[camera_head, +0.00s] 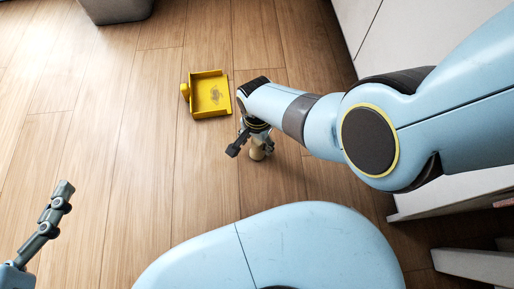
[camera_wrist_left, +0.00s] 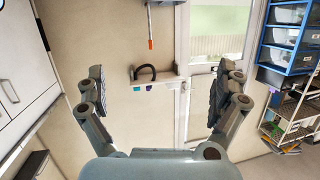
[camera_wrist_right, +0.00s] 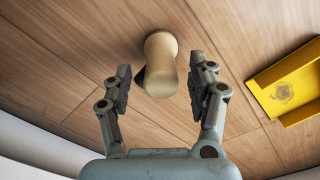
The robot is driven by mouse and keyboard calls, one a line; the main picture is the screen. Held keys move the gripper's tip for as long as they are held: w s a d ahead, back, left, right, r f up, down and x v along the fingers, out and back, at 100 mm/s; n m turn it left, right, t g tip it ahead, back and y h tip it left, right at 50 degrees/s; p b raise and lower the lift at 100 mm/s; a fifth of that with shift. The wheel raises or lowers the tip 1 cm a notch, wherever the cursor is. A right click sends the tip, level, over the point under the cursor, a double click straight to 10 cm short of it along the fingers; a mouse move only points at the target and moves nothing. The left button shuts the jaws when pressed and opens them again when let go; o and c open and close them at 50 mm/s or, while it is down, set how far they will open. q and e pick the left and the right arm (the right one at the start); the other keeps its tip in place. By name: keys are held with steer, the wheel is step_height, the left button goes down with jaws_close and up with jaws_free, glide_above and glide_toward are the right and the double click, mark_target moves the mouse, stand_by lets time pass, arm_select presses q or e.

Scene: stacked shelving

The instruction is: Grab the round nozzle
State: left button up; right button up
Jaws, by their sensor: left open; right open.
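A tan, rounded, waisted object (camera_wrist_right: 160,66), which looks like the round nozzle, stands on the wooden floor. In the right wrist view it is ahead of and between the fingers of my right gripper (camera_wrist_right: 160,88), which is open. In the head view the tan object (camera_head: 258,150) is partly hidden by my right gripper (camera_head: 250,142). I cannot tell whether a finger touches it. My left gripper (camera_wrist_left: 160,92) is open and empty, facing a wall away from the floor object. One of its fingers shows at the lower left of the head view.
A yellow open tray (camera_head: 225,95) with a round knob on its left side lies on the floor beyond my right gripper. A grey bin (camera_head: 116,8) stands at the top left. White cabinets (camera_head: 400,45) line the right side. The floor at left is clear.

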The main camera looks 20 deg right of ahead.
arm_select(q)
steer(key=w+d+r+m+t+h+b, duration=0.1)
steer(key=w+r+t, duration=0.3)
steer(key=r, duration=0.5)
steer(key=shift+w+r+t, duration=0.3)
steer(key=shift+w+r, duration=0.1)
steer(key=shift+w, duration=0.1)
arm_select(e)
steer(key=shift+w+f, duration=0.1)
steer(key=shift+f, duration=0.75)
steer(key=shift+c, duration=0.2)
jaws_close()
